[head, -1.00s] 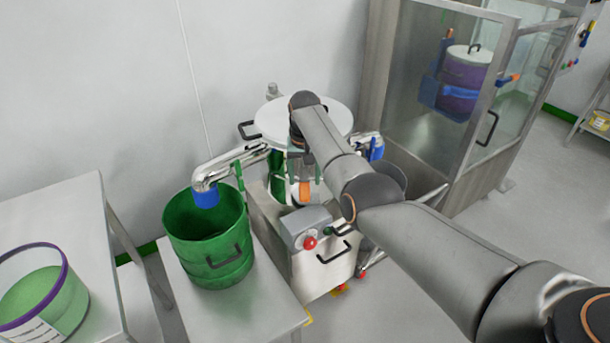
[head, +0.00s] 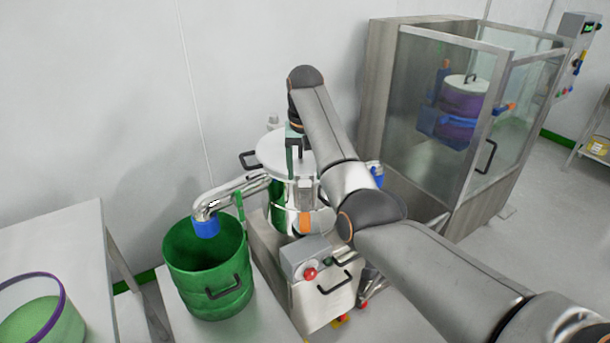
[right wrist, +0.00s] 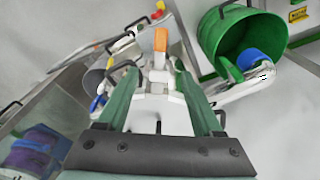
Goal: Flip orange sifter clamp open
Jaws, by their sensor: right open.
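The sifter is a steel drum with a white lid (head: 272,152), standing on a machine in the middle of the head view. Its orange clamp (head: 306,222) shows as a short, broad piece on the drum's front, partly beside my arm. In the right wrist view the orange clamp handle (right wrist: 160,40) points away from the lid, beyond the fingertips, on a pale bracket. My right gripper (head: 293,152) is over the lid, pointing down, with green fingers. In the right wrist view its fingers (right wrist: 160,80) are spread and empty, apart from the clamp. My left gripper is out of view.
A green bucket (head: 207,272) stands on a table at the left, under the steel spout (head: 230,192). A control box with a red button (head: 310,274) is below the clamp. A glass-walled cabinet (head: 425,100) stands at the right.

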